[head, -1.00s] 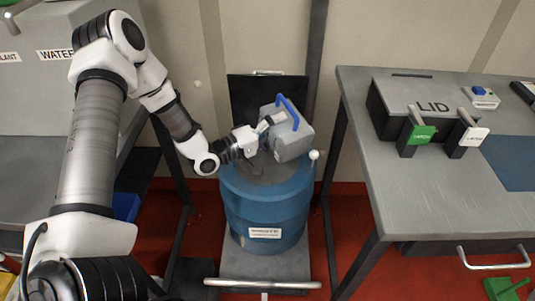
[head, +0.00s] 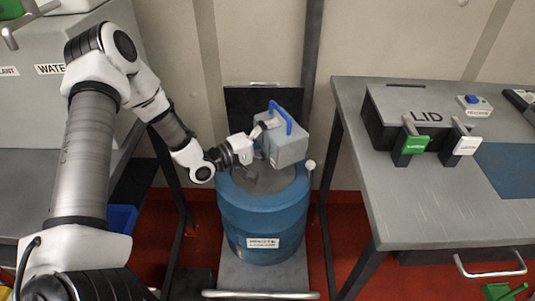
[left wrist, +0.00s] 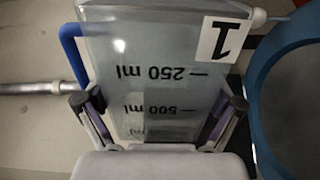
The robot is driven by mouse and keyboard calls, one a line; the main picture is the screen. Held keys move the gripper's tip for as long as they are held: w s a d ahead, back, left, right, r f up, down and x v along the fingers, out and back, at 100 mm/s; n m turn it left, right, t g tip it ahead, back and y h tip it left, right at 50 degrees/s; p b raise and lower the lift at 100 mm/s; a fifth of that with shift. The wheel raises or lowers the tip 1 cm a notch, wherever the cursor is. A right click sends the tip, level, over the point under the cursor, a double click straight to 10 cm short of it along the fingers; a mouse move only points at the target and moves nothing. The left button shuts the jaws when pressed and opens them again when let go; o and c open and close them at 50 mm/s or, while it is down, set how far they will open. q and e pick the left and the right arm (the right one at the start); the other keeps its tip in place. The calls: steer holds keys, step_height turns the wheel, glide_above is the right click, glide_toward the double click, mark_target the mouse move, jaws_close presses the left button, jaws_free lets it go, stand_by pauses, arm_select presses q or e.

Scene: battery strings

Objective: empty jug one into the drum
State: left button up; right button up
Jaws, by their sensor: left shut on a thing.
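Jug one (head: 286,150) is a grey, see-through box-shaped jug with a blue handle (head: 281,117). My left gripper (head: 258,145) is shut on it and holds it, tilted, above the top of the blue drum (head: 262,215). In the left wrist view the jug (left wrist: 150,55) fills the middle, with a finger on each side, a "1" label and volume marks upside down. The drum's blue rim (left wrist: 254,75) is at the right of that view. I cannot tell how much liquid is in the jug. My right gripper is not in view.
The drum stands on a grey platform (head: 236,276) with a front bar. On the right is a grey bench (head: 415,205) with a box marked LID (head: 392,96) and green and white handled holders (head: 412,145). A WATER tank (head: 45,45) stands at the left.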

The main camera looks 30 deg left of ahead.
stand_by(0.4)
arm_select(q)
steer(key=shift+w+a+r+n+p, duration=0.2)
steer(key=shift+a+r+n+p, duration=0.2)
steer(key=shift+n, duration=0.3)
stand_by(1.7)
